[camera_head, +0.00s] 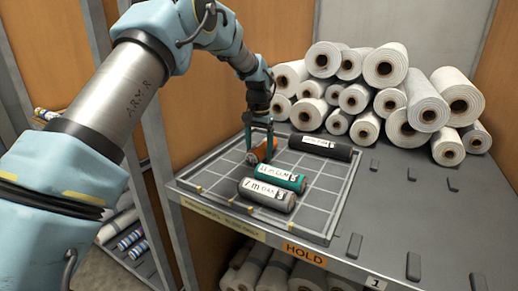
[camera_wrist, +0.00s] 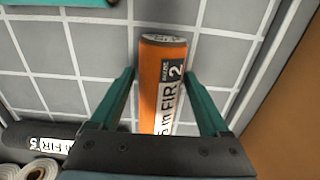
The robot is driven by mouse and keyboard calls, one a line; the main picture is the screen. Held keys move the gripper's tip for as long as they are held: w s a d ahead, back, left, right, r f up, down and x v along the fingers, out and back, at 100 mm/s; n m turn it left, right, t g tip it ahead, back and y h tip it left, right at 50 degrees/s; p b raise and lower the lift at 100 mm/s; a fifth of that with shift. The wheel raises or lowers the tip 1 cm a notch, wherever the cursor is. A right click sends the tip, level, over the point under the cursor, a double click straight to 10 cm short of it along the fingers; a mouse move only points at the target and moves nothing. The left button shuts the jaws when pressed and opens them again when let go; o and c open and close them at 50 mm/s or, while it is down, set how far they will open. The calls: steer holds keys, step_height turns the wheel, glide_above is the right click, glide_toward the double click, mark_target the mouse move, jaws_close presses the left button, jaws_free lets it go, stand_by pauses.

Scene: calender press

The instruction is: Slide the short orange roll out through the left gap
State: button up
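The short orange roll (camera_head: 265,151) lies at the far left of the gridded tray, partly hidden by my gripper in the head view. A small space shows at the left finger; contact at the right finger is unclear. The tray's left edge (camera_head: 190,189) has small yellow marks; I cannot clearly make out the gap.
A teal roll (camera_head: 284,179) and a dark grey roll (camera_head: 268,195) lie nearer the front of the tray. A black roll (camera_head: 321,147) lies along the back. White rolls (camera_head: 385,66) are stacked behind. Bare grid (camera_head: 224,178) lies left of the teal roll.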

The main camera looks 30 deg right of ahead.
steer(key=c, duration=1.1)
steer(key=shift+s+a+r, duration=0.1)
steer(key=shift+s+a, duration=0.7)
steer(key=shift+a, duration=0.65)
steer(key=shift+s+a+f, duration=0.1)
steer(key=shift+s+a, duration=0.75)
steer(key=shift+a, duration=0.65)
steer(key=shift+s+a+r, duration=0.1)
steer(key=shift+s+a, duration=0.7)
steer(key=shift+a, duration=0.65)
steer(key=shift+s+a, duration=0.8)
steer(key=shift+a, duration=0.65)
steer(key=shift+s+a, duration=0.8)
steer(key=shift+a, duration=0.7)
steer(key=shift+s+a, duration=0.8)
steer(key=shift+a, duration=0.65)
steer(key=shift+s+a, duration=0.5)
steer(key=shift+a, duration=0.35)
steer(key=o, duration=1.5)
steer(key=shift+c, duration=0.2)
